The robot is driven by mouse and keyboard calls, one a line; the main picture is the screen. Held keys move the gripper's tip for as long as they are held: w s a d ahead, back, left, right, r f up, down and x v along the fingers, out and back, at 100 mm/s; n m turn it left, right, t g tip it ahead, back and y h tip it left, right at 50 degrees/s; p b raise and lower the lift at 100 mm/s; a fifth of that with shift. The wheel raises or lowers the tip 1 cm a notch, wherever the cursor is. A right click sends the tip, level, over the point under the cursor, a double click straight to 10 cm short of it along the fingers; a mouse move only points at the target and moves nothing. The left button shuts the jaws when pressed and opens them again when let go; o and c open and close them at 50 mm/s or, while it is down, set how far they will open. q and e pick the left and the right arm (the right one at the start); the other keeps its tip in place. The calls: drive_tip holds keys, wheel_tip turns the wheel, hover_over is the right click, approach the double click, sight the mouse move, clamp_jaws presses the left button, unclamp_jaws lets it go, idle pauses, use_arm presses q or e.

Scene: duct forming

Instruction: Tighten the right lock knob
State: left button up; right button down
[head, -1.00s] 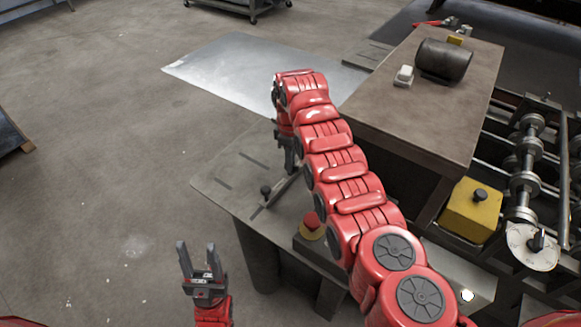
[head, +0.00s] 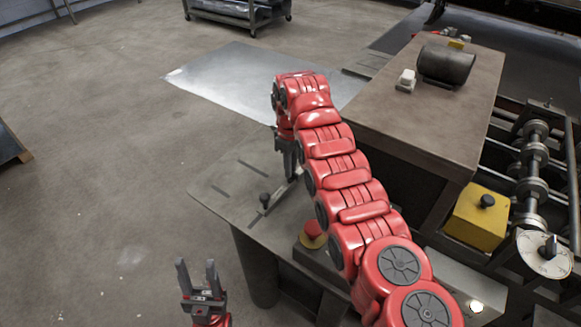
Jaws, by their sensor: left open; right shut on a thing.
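My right gripper (head: 287,160) points down at the far part of the grey feed table (head: 228,192). It is shut on what appears to be the right lock knob, which the fingers and my red arm hide. A second black lock knob (head: 264,199) stands upright on the table, nearer and to the left, at the near end of a thin bar that runs toward my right gripper. My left gripper (head: 197,274) is open and empty, apart from the table, over the floor at the lower left.
A metal sheet (head: 235,75) lies beyond the table. A brown bench top (head: 425,105) with a black cylinder (head: 446,66) and a small white item (head: 406,80) is at the right. A red button (head: 312,228), yellow box (head: 477,216) and white dial (head: 545,254) are nearer.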

drive_tip(key=c, duration=0.9)
unclamp_jaws()
drive_tip(key=shift+r, duration=0.15)
drive_tip(key=shift+r, duration=0.2)
wheel_tip(320, 180, up, 6)
drive_tip(key=shift+f, duration=0.2)
wheel_tip(320, 180, up, 11)
drive_tip(key=p, duration=1.1)
drive_tip(key=shift+p, duration=0.35)
